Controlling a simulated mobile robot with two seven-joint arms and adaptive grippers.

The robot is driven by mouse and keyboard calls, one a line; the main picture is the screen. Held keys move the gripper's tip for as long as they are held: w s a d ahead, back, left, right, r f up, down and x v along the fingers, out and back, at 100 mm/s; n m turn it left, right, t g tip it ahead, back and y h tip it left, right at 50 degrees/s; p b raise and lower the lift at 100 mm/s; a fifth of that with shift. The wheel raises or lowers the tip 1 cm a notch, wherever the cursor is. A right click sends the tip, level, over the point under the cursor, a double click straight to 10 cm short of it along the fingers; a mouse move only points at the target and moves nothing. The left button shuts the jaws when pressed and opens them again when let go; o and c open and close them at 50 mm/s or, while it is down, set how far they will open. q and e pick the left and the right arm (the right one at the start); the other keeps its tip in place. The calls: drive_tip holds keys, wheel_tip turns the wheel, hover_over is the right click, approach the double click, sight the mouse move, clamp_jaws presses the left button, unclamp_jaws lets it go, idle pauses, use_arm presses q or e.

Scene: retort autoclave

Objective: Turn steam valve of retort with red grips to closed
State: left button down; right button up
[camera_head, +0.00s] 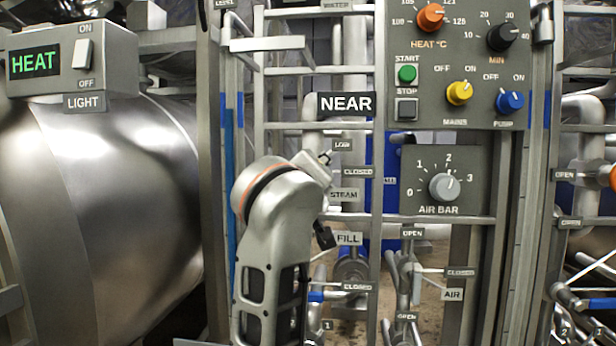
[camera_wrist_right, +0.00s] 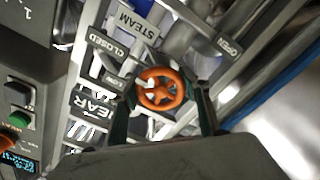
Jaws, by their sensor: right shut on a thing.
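The steam valve's orange-red handwheel (camera_wrist_right: 165,96) shows in the right wrist view, with the STEAM label (camera_wrist_right: 139,25), a CLOSED label (camera_wrist_right: 107,43) and an OPEN label (camera_wrist_right: 227,46) near it. My right gripper (camera_wrist_right: 163,92) has one finger on each side of the wheel and is shut on it. I cannot tell which setting the valve stands at. In the head view my right arm stands in front of the valve and hides the wheel and fingers. The STEAM label (camera_head: 344,195) and a CLOSED label (camera_head: 358,172) show just right of my arm. My left gripper is not in view.
A control panel (camera_head: 440,90) with knobs and the AIR BAR dial panel (camera_head: 470,160) stand right of my arm. A steel vessel (camera_head: 110,190) fills the left. Pipes and FILL (camera_head: 348,239) and AIR (camera_head: 452,294) labels lie below. Another orange grip (camera_head: 612,178) shows far right.

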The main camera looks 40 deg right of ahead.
drive_tip(key=o, duration=1.1)
drive_tip(key=shift+o, duration=0.2)
drive_tip(key=v, duration=0.7)
drive_tip(key=shift+s+a, duration=0.15)
drive_tip(key=shift+s, duration=0.05)
